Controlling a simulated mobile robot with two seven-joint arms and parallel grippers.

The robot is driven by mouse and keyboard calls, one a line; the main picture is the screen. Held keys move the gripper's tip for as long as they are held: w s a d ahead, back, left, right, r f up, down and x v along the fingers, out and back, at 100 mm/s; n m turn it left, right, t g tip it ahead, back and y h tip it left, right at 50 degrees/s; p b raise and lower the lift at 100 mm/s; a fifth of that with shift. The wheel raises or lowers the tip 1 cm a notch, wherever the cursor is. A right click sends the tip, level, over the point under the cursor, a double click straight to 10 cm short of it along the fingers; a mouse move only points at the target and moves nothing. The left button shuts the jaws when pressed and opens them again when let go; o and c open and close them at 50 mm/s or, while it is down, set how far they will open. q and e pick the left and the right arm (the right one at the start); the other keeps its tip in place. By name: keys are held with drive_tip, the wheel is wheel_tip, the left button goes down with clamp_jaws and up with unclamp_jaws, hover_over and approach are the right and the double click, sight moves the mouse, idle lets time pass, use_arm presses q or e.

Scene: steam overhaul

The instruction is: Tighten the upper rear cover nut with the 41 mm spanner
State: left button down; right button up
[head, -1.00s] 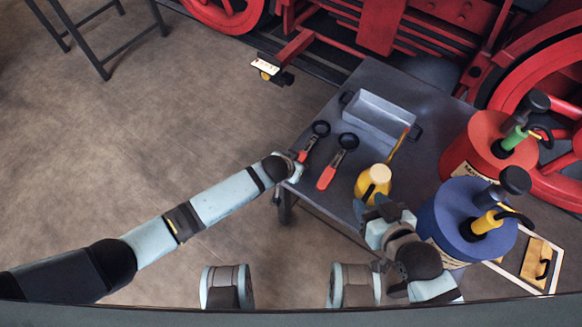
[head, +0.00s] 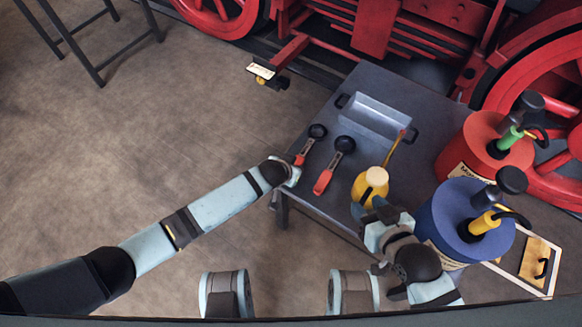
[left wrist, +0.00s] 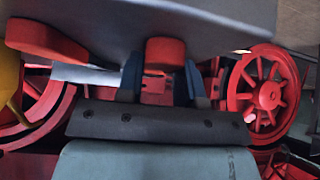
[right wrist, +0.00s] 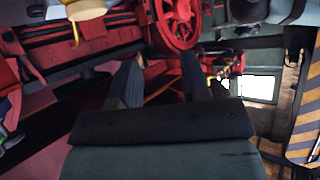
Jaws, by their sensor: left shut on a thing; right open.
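Two spanners with red handles and black ring heads lie on the dark table: a left one (head: 304,150) and a right one (head: 324,180). I cannot read which is the 41 mm one. My left gripper (head: 293,172) is at the table's near-left edge, shut on the left spanner's red handle end. In the left wrist view that handle (left wrist: 165,53) sits between the fingertips, and the other spanner's handle (left wrist: 45,40) is to its left. My right gripper (head: 377,210) is open and empty beside the yellow oil can. The upper rear cover nut cannot be made out.
On the table (head: 335,100) are a grey metal tray (head: 375,118) and a yellow oil can (head: 370,188). A red drum (head: 470,150) and a blue drum (head: 450,222) stand at the right. The red locomotive frame (head: 375,25) is behind.

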use_arm(q)
drive_tip(key=shift+r+p, duration=1.3)
drive_tip(key=shift+p, duration=0.05)
drive_tip(key=shift+r+p, duration=0.75)
drive_tip(key=shift+p, duration=0.1)
wheel_tip(320, 180, up, 2)
drive_tip(key=shift+r+p, duration=0.1)
drive_tip(key=shift+p, duration=1.05)
use_arm(e)
drive_tip(key=shift+s+d+r+g, duration=0.35)
drive_tip(key=shift+d+r+g, duration=0.05)
drive_tip(key=shift+g, duration=0.1)
drive_tip(key=shift+w+r, duration=0.1)
drive_tip(key=shift+r, duration=0.25)
drive_tip(key=shift+f, duration=0.25)
